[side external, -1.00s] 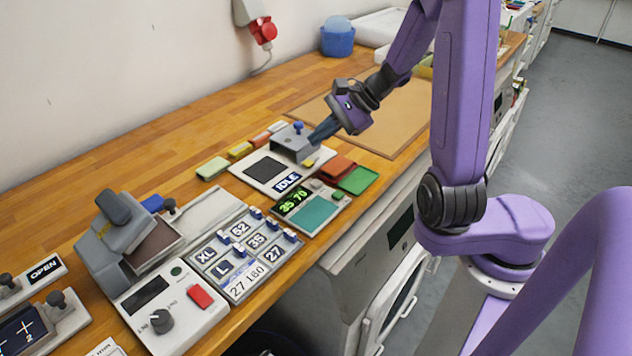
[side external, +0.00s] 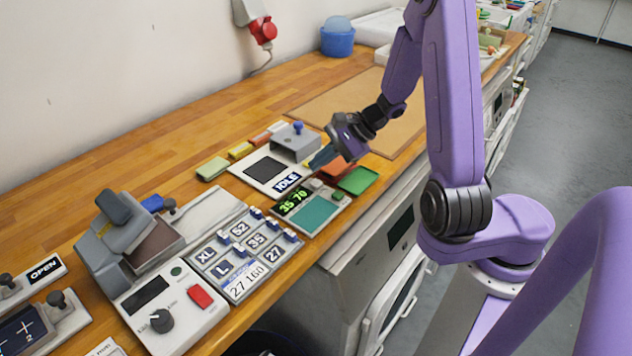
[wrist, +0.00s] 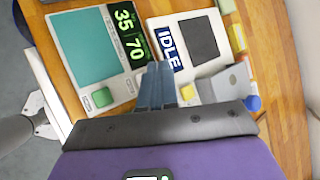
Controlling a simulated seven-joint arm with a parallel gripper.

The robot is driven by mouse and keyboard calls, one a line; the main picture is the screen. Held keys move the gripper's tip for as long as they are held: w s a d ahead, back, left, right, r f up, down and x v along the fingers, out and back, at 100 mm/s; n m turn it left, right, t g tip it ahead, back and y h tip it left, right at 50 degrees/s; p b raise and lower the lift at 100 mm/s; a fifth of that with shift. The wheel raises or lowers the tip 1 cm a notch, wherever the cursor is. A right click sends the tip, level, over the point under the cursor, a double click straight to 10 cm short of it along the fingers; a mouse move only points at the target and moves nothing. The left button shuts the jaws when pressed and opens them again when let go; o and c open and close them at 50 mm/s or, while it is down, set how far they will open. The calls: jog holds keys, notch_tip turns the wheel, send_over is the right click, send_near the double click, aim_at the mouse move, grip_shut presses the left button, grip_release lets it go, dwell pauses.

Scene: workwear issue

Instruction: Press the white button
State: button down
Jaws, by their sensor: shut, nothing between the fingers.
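A panel (side external: 317,213) with a green "35 70" display and a teal pad has small pale whitish buttons (side external: 314,183) and a green button (side external: 337,195) along its right edge. In the wrist view, a pale button (wrist: 131,84) sits below the display and another (wrist: 87,103) beside the green button. I cannot tell for certain which is the white button. My gripper (side external: 311,166) is shut and empty. Its fingertips (wrist: 160,64) show over the gap between this panel and the IDLE unit (wrist: 183,45). Whether they touch anything is unclear.
The IDLE unit carries a grey block with a blue knob (side external: 298,126) near my fingers. Red and green trays (side external: 358,180) lie right of it. A keypad (side external: 243,253) and a box with a red button (side external: 200,296) stand nearer the camera. Bare board (side external: 310,105) lies behind.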

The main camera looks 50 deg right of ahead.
aim_at(320, 182)
jog(key=shift+f, duration=1)
jog(key=shift+f, duration=0.1)
dwell(1.3)
jog(key=shift+f, duration=0.3)
jog(key=shift+f, duration=0.45)
dwell(0.8)
jog(key=shift+r, duration=0.9)
jog(key=shift+r, duration=0.1)
jog(key=shift+r, duration=2.4)
